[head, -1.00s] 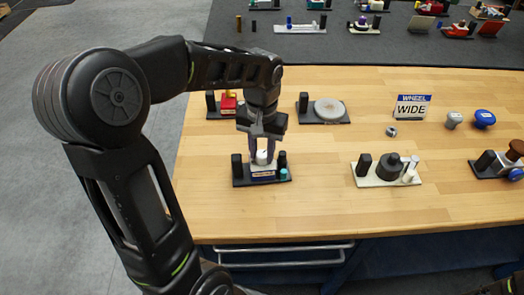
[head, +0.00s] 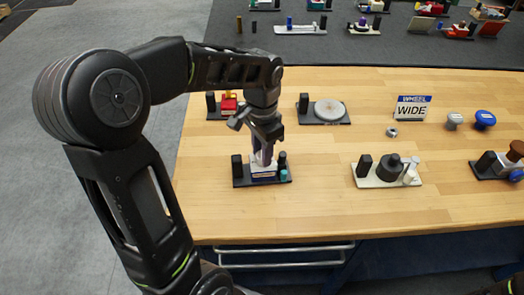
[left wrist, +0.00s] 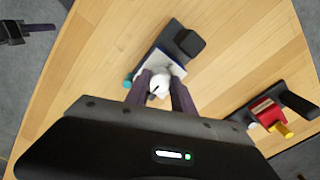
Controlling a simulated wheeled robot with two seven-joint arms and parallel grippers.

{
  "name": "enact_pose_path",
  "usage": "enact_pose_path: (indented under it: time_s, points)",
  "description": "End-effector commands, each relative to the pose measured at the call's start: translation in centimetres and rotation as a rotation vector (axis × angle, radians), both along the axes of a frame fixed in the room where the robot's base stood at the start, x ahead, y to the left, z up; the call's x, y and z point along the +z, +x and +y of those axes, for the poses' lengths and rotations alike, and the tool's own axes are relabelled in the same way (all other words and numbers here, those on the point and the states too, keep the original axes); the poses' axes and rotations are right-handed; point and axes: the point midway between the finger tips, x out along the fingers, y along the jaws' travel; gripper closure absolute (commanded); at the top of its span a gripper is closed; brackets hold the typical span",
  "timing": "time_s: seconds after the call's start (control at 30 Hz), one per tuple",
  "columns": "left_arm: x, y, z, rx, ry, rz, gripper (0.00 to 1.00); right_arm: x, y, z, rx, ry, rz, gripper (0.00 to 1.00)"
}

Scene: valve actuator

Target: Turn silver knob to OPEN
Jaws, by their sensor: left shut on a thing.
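A small device on a black base (head: 240,183) stands near the left front of the table. Its pale silver-white knob (left wrist: 158,82) sits between the fingers of my left gripper (left wrist: 157,100). In the head view the left gripper (head: 263,158) points down onto the device from above, shut on the knob, and hides most of it. The base carries a black post (head: 237,166) and a teal peg (head: 284,173). The knob's marking and any OPEN label are too small to read. What looks like part of my right gripper (left wrist: 30,28) shows at the left wrist view's upper left corner.
A red-topped device (head: 229,101) stands behind the gripper, and a round grey disc device (head: 328,110) behind to the right. A white-based device (head: 388,172) stands to the right. A WHEEL WIDE sign (head: 411,108) stands farther back.

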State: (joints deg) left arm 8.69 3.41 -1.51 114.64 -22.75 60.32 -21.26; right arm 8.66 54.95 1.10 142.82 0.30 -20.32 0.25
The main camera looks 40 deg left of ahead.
Motion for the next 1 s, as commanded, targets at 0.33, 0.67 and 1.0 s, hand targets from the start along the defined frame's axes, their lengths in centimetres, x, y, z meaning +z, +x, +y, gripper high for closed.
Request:
enact_pose_path:
  time_s: [0.33, 0.67, 1.0]
  points:
    - [0.03, 0.03, 0.0, -0.006, 0.001, -0.001, 1.0, 0.0, -0.01, 0.0, 0.0, 0.0, 0.0, 1.0]
    - [0.02, 0.02, 0.01, -0.004, 0.0, -0.001, 0.48, 0.0, -0.01, 0.0, 0.0, 0.0, 0.0, 1.0]
    - [0.48, 0.09, 0.03, -0.004, 0.001, -0.004, 0.48, -0.07, 0.0, 0.01, 0.0, 0.0, 0.0, 1.0]
